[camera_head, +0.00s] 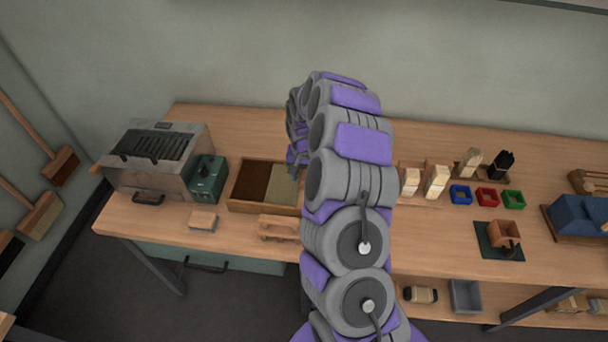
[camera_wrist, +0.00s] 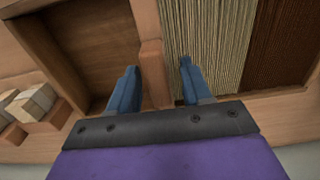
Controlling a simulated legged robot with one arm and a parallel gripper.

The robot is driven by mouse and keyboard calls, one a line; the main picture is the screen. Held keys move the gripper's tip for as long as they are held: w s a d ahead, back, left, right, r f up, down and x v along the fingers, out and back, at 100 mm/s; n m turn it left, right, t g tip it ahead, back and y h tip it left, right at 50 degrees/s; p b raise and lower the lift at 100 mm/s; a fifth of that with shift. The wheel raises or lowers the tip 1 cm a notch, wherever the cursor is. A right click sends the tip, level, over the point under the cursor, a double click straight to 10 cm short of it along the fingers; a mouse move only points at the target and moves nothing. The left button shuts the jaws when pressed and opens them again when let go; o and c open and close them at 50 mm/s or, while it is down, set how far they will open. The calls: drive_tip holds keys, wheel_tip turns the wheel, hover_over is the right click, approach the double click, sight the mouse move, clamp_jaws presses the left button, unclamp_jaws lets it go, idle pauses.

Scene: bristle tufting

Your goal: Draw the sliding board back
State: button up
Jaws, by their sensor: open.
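A wooden bristle tray (camera_head: 262,209) lies on the bench, partly hidden behind my arm in the head view. It holds dark brown bristles (camera_head: 252,182) and pale bristles (camera_head: 284,186). In the wrist view, the sliding board (camera_wrist: 151,50) is an upright wooden strip along the edge of the pale bristles (camera_wrist: 210,45), with an empty compartment (camera_wrist: 95,40) on its other side. My gripper (camera_wrist: 158,80) is open, with one blue finger on each side of the board's line. Gaps show beside both fingers; contact cannot be told. My arm hides the board in the head view.
A metal machine (camera_head: 155,160) and a green box (camera_head: 207,180) stand left of the tray. A wooden handled piece (camera_head: 279,227) lies in front of it. Wooden blocks (camera_head: 436,180) and small coloured bins (camera_head: 487,197) stand to the right.

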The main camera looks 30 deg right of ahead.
drive_tip(key=shift+a, duration=0.15)
drive_tip(key=shift+c, duration=0.4)
drive_tip(key=shift+d, duration=0.45)
drive_tip(key=c, duration=0.6)
drive_tip(key=shift+a, duration=0.2)
clamp_jaws()
drive_tip(key=shift+d, duration=0.1)
